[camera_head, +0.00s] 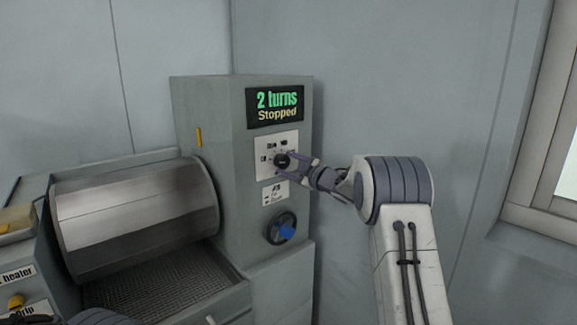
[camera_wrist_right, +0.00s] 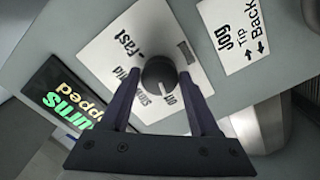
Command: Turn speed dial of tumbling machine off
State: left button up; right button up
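The speed dial (camera_head: 281,161) is a round black knob on a white plate on the tumbling machine's grey control column (camera_head: 215,140). The dial also shows in the right wrist view (camera_wrist_right: 160,73), with Fast, Slow and Off labels around it. A pale mark on its rim seems to face the Off side. My right gripper (camera_head: 292,163) is at the dial. In the wrist view its two dark fingers (camera_wrist_right: 161,80) stand open on either side of the knob, with small gaps showing. The display (camera_head: 275,107) reads "2 turns Stopped". My left gripper cannot be made out.
A blue-handled round control (camera_head: 281,228) sits below the dial, under a Jog label plate (camera_head: 275,193). A metal drum (camera_head: 135,210) lies left of the column, above a mesh tray (camera_head: 160,288).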

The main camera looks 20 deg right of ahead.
jog(key=shift+o, duration=1.1)
jog(key=b+v, duration=0.2)
jog(key=v, duration=0.8)
jog(key=shift+s, duration=0.25)
jog(key=shift+d, duration=0.15)
